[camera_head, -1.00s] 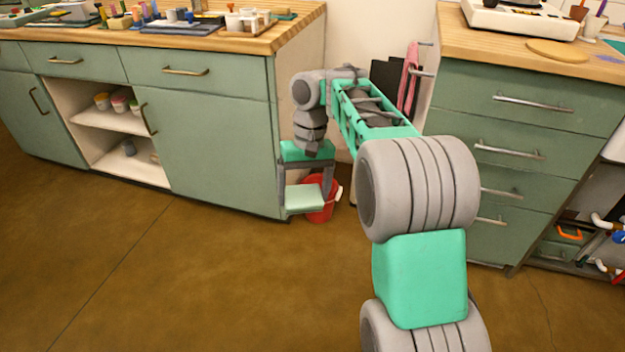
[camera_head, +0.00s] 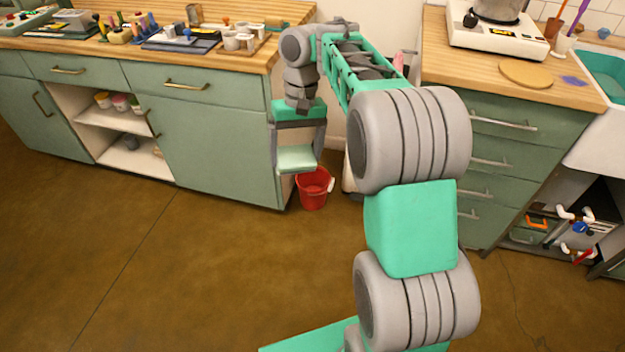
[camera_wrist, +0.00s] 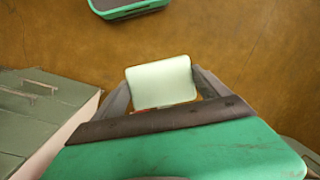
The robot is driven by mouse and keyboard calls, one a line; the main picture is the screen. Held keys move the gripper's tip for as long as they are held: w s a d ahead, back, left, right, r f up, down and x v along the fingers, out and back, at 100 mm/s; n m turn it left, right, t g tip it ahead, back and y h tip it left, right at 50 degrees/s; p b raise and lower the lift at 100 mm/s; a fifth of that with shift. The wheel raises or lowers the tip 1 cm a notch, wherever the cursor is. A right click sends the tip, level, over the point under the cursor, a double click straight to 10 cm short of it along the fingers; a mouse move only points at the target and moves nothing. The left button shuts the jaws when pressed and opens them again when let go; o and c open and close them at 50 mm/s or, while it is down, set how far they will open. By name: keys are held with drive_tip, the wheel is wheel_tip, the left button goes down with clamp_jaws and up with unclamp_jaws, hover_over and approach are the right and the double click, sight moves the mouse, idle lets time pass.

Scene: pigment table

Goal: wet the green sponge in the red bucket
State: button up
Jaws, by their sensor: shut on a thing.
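The pale green sponge (camera_head: 297,158) is held between the two fingers of my gripper (camera_head: 297,164). In the wrist view the sponge (camera_wrist: 161,82) sits level across the gap, with a finger against each side. The red bucket (camera_head: 314,192) stands on the floor by the end of the left cabinet. In the head view the sponge is above and slightly left of the bucket, apart from it, and its lower right edge lies near the bucket's rim in the picture. The bucket's inside is mostly hidden, and I cannot tell whether the sponge is wet.
The left green cabinet (camera_head: 222,150) stands close beside my gripper, with pigment tools on its wooden top. The brown floor (camera_head: 220,270) in front is clear.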

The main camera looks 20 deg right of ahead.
wheel_tip(320, 180, down, 54)
drive_tip(key=b, duration=2.4)
drive_tip(key=shift+r, duration=0.25)
idle(1.3)
idle(1.8)
